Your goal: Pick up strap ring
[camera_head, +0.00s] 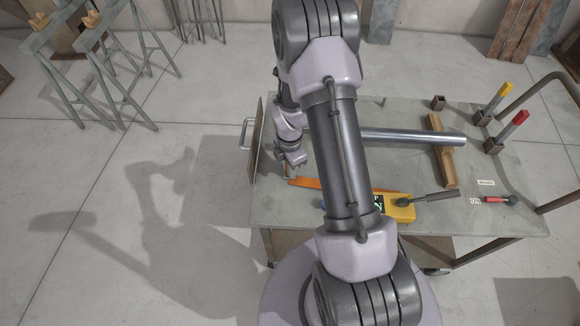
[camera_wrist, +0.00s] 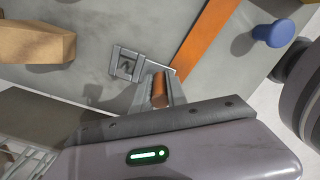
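The strap ring looks like a grey metal rectangular frame (camera_wrist: 126,64) lying on the table in the wrist view. In the head view my gripper (camera_head: 292,162) hangs over the left part of the table, and the ring is not clearly visible.
A grey metal tube (camera_head: 400,135) rests across a wooden block (camera_head: 443,155). A yellow tool (camera_head: 396,206) lies near the table's front edge. Red and yellow handled clamps (camera_head: 510,128) stand at the right. A blue knob (camera_wrist: 273,33) is beyond the strap. Sawhorses (camera_head: 85,65) stand on the floor.

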